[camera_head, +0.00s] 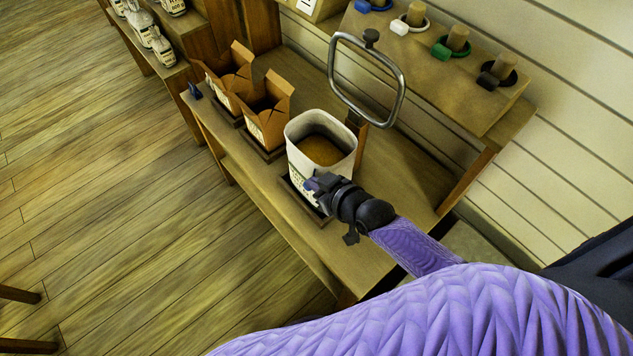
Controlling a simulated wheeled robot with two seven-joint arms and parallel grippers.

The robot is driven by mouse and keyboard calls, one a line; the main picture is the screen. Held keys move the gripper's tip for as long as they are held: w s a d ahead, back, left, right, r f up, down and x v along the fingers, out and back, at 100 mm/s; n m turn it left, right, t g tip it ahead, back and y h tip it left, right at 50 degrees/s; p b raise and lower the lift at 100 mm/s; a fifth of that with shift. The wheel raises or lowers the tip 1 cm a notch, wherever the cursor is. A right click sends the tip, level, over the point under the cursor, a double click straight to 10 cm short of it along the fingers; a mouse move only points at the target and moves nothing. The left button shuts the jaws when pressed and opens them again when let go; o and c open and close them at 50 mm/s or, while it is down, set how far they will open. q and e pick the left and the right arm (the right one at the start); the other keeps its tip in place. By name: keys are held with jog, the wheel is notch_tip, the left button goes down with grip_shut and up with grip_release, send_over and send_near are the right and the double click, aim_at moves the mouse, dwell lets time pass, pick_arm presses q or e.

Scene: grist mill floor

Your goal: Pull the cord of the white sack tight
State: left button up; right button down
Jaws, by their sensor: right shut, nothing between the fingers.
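An open white sack (303,165) with dark print on its side stands upright on the wooden bench, filled with a brown-yellow material. No cord shows clearly on it. My right gripper (314,183) is shut and empty at the sack's near right side, covering part of its wall. I cannot tell whether it touches the sack. My left gripper is not in view.
Two open brown cartons (266,118) stand left of the sack on the bench (350,258). A metal hoop (332,76) rises behind the sack. A raised shelf (455,88) holds wooden pegs with coloured rings. Small white bags (162,47) stand at the far left.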

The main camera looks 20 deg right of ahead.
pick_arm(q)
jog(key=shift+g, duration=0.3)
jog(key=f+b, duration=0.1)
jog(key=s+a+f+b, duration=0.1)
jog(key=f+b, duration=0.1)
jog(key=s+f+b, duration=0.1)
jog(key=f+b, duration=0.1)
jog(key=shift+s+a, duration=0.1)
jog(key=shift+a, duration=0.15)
pick_arm(e)
notch_tip(320, 180, down, 7)
pick_arm(q)
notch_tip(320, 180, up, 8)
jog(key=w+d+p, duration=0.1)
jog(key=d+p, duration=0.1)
jog(key=p, duration=0.6)
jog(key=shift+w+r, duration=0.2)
pick_arm(e)
jog(key=w+r+v, duration=0.1)
jog(key=r+v, duration=0.1)
jog(key=v, duration=1.1)
jog(key=shift+a+r, duration=0.3)
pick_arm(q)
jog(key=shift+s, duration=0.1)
pick_arm(e)
jog(key=shift+w, duration=0.1)
